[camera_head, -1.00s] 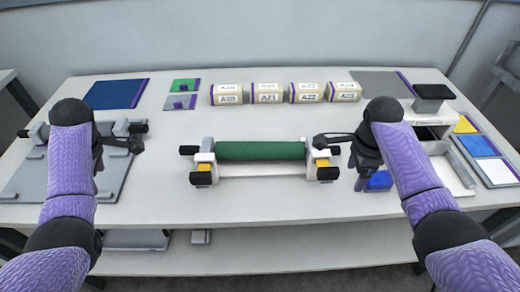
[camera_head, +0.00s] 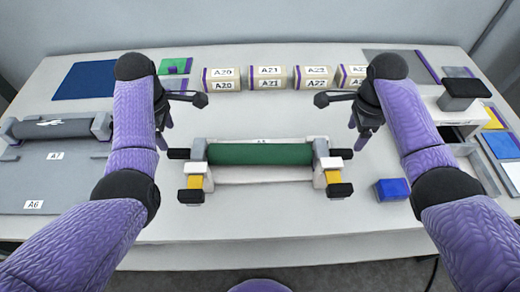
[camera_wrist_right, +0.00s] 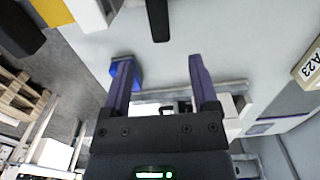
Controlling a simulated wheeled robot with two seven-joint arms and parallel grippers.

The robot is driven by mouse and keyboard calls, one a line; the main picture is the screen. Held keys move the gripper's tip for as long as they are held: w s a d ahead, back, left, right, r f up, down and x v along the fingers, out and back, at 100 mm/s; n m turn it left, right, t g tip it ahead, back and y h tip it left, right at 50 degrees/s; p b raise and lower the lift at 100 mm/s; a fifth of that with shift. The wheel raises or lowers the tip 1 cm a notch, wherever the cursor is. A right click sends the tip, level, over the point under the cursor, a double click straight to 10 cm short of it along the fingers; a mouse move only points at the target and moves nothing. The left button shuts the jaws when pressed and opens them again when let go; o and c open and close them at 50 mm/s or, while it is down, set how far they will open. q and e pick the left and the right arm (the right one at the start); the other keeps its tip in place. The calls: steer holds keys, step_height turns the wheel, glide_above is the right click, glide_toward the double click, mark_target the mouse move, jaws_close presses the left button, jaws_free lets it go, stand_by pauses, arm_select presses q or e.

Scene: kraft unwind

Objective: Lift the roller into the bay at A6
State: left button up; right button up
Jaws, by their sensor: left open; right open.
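The green roller (camera_head: 260,154) lies across a white stand (camera_head: 262,174) with black grips and yellow parts at its ends, mid-table. At the left, a grey plate (camera_head: 70,185) bears the label A6 (camera_head: 33,204) near its front and A7 (camera_head: 55,155) behind it. A dark grey roller (camera_head: 52,128) lies at the plate's back. My left gripper (camera_head: 165,133) is open and empty, behind and left of the stand's left end. My right gripper (camera_head: 358,133) is open and empty, behind and right of its right end; its purple fingers show in the right wrist view (camera_wrist_right: 160,78).
A small blue block (camera_head: 391,190) lies right of the stand. Several labelled tan boxes (camera_head: 271,78) stand in a row behind. A white frame with a black-topped post (camera_head: 460,92) stands at the right. The table in front of the stand is clear.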

mark_target(175, 151)
arm_select(q)
step_height(175, 151, down, 10)
steer(key=shift+r, duration=0.1)
arm_select(e)
step_height(175, 151, down, 10)
steer(key=shift+r, duration=0.1)
arm_select(q)
steer(key=shift+c, duration=0.3)
arm_select(e)
steer(key=shift+c, duration=0.3)
arm_select(q)
jaws_close()
arm_select(e)
jaws_close()
